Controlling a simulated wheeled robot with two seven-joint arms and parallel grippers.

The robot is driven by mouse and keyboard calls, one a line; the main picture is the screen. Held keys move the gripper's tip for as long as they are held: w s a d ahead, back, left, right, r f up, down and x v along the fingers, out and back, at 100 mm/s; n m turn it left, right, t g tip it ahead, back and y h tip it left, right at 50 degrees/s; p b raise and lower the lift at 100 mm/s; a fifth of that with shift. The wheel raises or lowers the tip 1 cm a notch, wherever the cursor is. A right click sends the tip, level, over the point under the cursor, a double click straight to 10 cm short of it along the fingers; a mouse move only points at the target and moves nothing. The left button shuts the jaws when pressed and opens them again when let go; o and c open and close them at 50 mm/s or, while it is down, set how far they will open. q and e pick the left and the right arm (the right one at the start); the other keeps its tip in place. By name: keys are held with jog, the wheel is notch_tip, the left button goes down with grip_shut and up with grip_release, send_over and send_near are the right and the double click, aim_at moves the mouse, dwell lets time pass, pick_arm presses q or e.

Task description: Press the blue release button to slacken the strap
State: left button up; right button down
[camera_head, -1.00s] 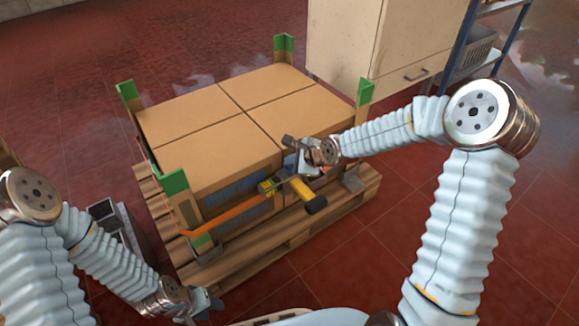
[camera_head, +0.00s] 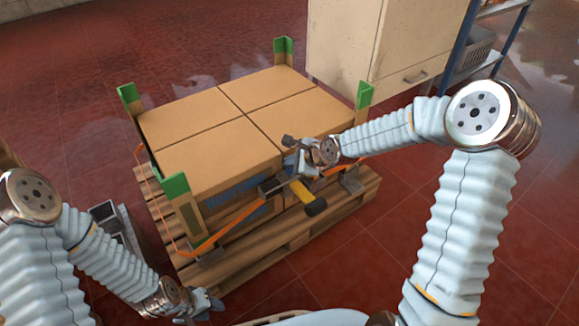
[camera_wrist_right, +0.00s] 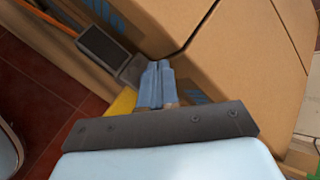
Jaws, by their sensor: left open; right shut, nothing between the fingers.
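The orange strap (camera_head: 235,216) runs along the front of the boxes to a dark buckle (camera_head: 270,187). It bulges outward in a loose loop at the left corner. A yellow handle (camera_head: 303,191) with a black end sticks out from the buckle. My right gripper (camera_head: 291,163) is shut and empty at the buckle. In the right wrist view its blue-grey fingers (camera_wrist_right: 157,68) are together, beside the buckle's grey part (camera_wrist_right: 132,72); I cannot tell if they touch. I cannot make out the blue release button. My left gripper (camera_head: 208,306) is open, low at the front left, away from the strap.
Several cardboard boxes (camera_head: 210,157) stand on a wooden pallet (camera_head: 290,239) with green-topped corner posts (camera_head: 174,186). A cream cabinet (camera_head: 350,45) and blue-framed shelf (camera_head: 468,45) stand behind. A grey metal piece (camera_head: 103,211) lies left of the pallet. Red floor is clear at front right.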

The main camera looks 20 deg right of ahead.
aim_at(292, 171)
jog(key=shift+r, duration=0.3)
notch_tip(292, 171, up, 5)
jog(key=p, duration=0.4)
dwell(0.9)
